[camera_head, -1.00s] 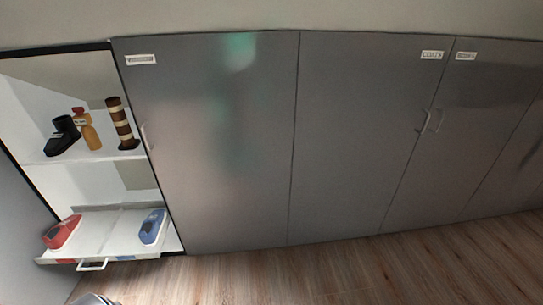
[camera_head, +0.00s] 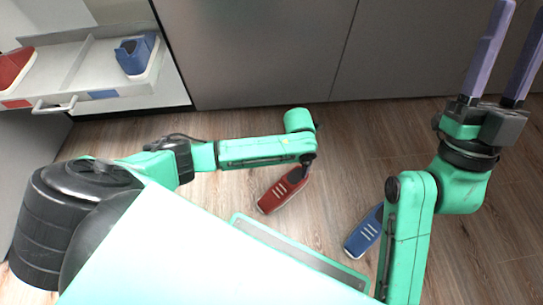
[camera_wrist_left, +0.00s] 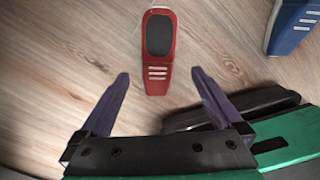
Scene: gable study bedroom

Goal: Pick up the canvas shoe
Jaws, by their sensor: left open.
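A red canvas shoe (camera_head: 281,192) with white stripes lies on the wood floor, just below the end of my left arm in the head view. In the left wrist view the red shoe (camera_wrist_left: 158,52) lies upright, its striped toe towards my left gripper (camera_wrist_left: 160,74). The gripper's purple fingers are open, one on each side of the toe end in the picture, with nothing held. In the head view my left fingers are hidden by my own arm. My right gripper (camera_head: 519,20) is at the upper right, fingers apart and empty, away from the shoes.
A blue striped shoe (camera_head: 362,233) lies right of the red one, partly behind my right arm. Another red shoe (camera_head: 14,68) and a blue shoe (camera_head: 134,56) rest on a pulled-out white drawer (camera_head: 62,103). Grey cabinet doors (camera_head: 255,50) stand behind. Floor between is clear.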

